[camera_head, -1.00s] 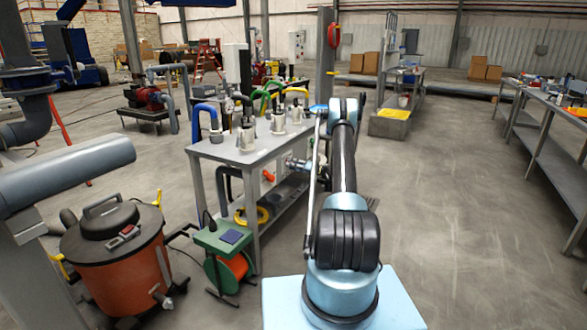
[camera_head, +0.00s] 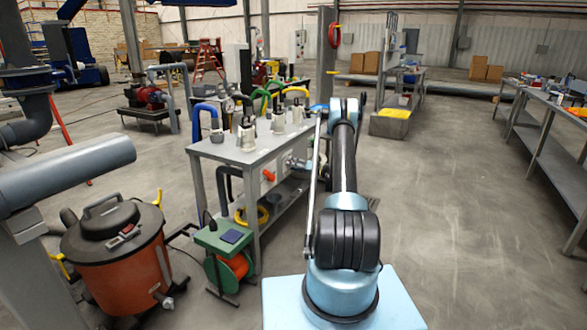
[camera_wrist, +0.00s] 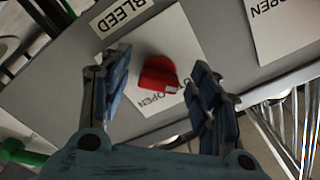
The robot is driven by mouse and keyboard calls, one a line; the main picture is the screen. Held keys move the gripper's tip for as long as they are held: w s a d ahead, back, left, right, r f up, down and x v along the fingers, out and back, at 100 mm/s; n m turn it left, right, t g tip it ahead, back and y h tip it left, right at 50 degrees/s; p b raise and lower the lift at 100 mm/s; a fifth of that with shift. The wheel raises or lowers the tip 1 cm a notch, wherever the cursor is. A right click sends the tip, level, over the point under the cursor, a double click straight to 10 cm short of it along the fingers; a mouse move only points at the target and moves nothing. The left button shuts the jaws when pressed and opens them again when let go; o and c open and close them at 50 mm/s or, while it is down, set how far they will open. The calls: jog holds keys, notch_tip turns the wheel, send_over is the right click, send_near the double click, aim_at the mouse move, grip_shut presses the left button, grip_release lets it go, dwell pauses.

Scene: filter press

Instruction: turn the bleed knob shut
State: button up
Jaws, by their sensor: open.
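The red bleed knob (camera_wrist: 158,73) shows in the wrist view on a white plate (camera_wrist: 135,112) marked OPEN, on a grey panel. A small white mark on the knob's edge lies near its lower right, beside the lettering. A label reading BLEED (camera_wrist: 122,14) is just above the plate, upside down in this view. My gripper (camera_wrist: 157,78) is open, one finger on each side of the knob, with visible gaps on both sides. The fingers hold nothing. In the head view my arm hides the knob.
A second plate marked OPEN (camera_wrist: 285,35) is to the right on the panel. The grey bench (camera_head: 218,153) carries several metal vessels and hoses. A green cable reel (camera_head: 226,258) and an orange vacuum (camera_head: 120,265) stand left of my base. The floor on the right is clear.

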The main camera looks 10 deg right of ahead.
jog(key=v, duration=1.1)
jog(key=shift+s+d, duration=0.2)
jog(key=shift+d, duration=0.1)
jog(key=s+a+r+g+h, duration=0.2)
jog(key=s+a+r, duration=0.15)
jog(key=r, duration=0.45)
jog(key=s+a+r+g+h, duration=0.1)
jog(key=s+a+r+g, duration=0.15)
jog(key=a+r, duration=0.4)
jog(key=s+a+r+g+h, duration=0.1)
jog(key=s+a+r+h, duration=0.1)
jog(key=s+r, duration=0.5)
jog(key=s+a+r+g+h, duration=0.1)
jog(key=s+a+r, duration=0.25)
jog(key=s, duration=0.85)
jog(key=s+d+f+m+g+h, duration=0.1)
jog(key=s+h, duration=0.2)
jog(key=s, duration=1.3)
jog(key=s+d+f+g+h, duration=0.1)
jog(key=s+d+f+h, duration=0.15)
jog(key=s, duration=1.25)
jog(key=s+d+f+h, duration=0.3)
jog(key=s+f, duration=0.1)
jog(key=s, duration=0.4)
jog(key=shift+s+f+m, duration=0.25)
jog(key=shift+s+m, duration=0.1)
jog(key=shift+m, duration=0.05)
